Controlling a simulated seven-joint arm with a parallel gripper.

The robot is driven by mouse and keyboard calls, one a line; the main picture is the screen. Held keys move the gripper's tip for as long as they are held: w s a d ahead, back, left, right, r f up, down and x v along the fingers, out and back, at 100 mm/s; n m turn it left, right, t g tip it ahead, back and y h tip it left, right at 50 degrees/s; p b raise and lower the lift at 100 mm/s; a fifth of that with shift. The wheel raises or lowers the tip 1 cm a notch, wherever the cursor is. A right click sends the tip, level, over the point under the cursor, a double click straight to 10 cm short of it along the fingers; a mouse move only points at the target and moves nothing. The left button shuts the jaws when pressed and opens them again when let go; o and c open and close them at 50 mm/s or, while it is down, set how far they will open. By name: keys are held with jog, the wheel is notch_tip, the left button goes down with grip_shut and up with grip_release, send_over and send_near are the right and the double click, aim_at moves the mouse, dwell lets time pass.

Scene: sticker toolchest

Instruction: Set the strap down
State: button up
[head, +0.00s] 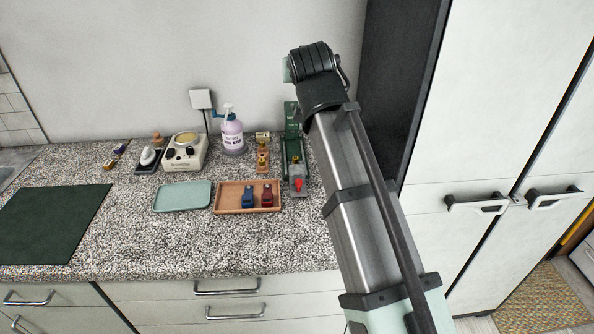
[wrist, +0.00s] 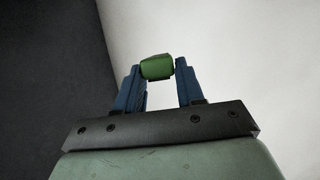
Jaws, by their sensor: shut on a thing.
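My gripper (wrist: 160,75) has two blue fingers, closed on a small green piece (wrist: 157,67) at their tips in the wrist view. This piece seems to be the strap; only a short, thick, rounded part of it shows. Behind it are only a dark panel and a pale wall, so it is held up in the air, clear of any surface. In the head view the arm rises on the right, its upper end above the worktop. The fingers and the strap cannot be seen there.
On the speckled worktop (head: 130,215) are a dark green mat (head: 50,225), an empty pale green tray (head: 182,196), a brown tray (head: 230,208) with blue and red pieces, a white device (head: 184,155), a pump bottle (head: 232,135) and a green stand (head: 291,125). Tall cabinets stand right.

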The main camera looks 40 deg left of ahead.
aim_at(297, 174)
jog(key=shift+a+n+g, duration=0.3)
jog(key=shift+a, duration=0.9)
notch_tip(297, 174, down, 28)
jog(key=shift+r, duration=0.2)
jog(key=shift+f, duration=0.2)
jog(key=o, duration=1)
jog(key=shift+d, duration=0.1)
jog(key=shift+o, duration=0.2)
jog(key=v, duration=1.3)
jog(key=shift+s+d, duration=0.2)
jog(key=shift+s, duration=0.2)
